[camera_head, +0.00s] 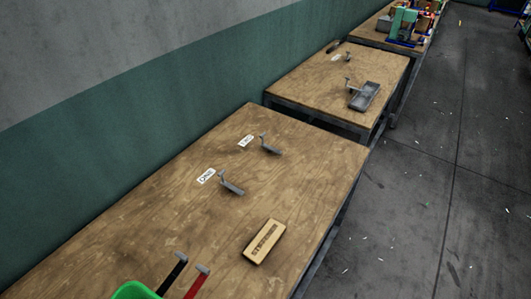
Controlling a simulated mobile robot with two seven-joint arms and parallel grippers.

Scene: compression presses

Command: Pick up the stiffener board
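The stiffener board (264,242) is a small light-wood block with dark lettering that reads as "STIFFENER". It lies flat near the right edge of the nearest wooden table (310,180). Nothing touches it or covers it. Neither of my grippers shows in the head view.
Two grey metal brackets (231,186) (269,147) stand beside white labels on the same table. A green container (134,291) and black and red handles (196,283) are at the bottom. A second table (310,82) holds a grey tray (365,96). Open floor lies right.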

